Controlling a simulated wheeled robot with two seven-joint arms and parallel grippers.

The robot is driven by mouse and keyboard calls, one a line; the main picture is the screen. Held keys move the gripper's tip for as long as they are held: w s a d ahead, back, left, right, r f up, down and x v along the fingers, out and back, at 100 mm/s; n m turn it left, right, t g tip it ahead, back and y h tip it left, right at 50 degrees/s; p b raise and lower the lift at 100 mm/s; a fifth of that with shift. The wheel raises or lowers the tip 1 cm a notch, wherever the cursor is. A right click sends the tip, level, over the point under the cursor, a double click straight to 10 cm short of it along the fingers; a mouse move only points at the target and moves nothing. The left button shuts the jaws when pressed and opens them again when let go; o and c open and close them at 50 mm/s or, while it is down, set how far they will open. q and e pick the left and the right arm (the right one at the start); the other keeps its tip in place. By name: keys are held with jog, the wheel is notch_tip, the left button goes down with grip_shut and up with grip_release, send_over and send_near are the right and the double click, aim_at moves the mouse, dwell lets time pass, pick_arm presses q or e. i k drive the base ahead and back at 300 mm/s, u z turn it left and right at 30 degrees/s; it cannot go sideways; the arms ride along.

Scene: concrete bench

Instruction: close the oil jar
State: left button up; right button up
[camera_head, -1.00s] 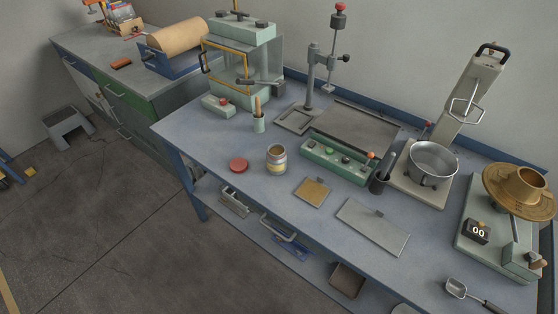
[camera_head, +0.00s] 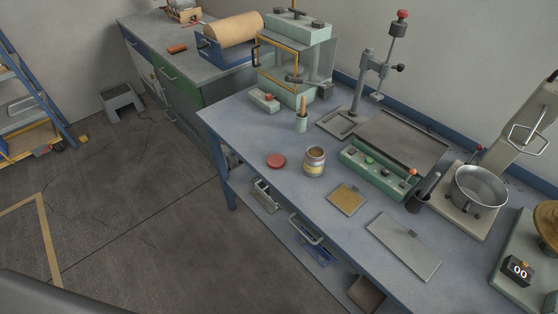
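Neither of my grippers shows in the view.
Behind the jar stand a pot with a wooden handle (camera_head: 301,120) and a green control box (camera_head: 378,168). A tan square plate (camera_head: 347,198) and a grey flat plate (camera_head: 404,246) lie to the right. The bench's front edge is close to the lid. Bare bench lies left of the lid.

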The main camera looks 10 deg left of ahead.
aim_at(313, 164)
jog(key=u, duration=2.2)
jog(key=i, duration=1.65)
jog(key=z, duration=2.95)
